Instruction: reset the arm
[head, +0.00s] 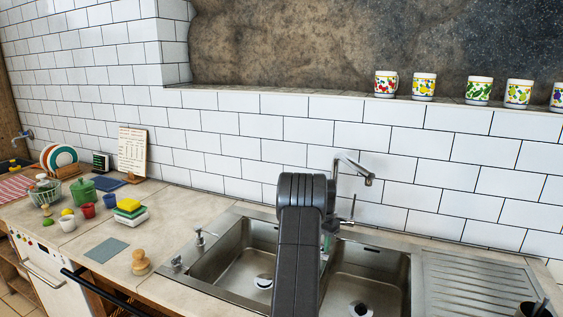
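My dark grey arm rises from the bottom middle of the head view, in front of a steel double sink (222,270). It hides part of the divider between the basins and part of the tap. My gripper is not visible in this view, so its fingers and anything they may hold cannot be seen.
A tap (352,168) stands close behind my arm. Painted cups (424,87) line a tiled ledge at upper right. A ribbed drainboard (480,285) lies right.

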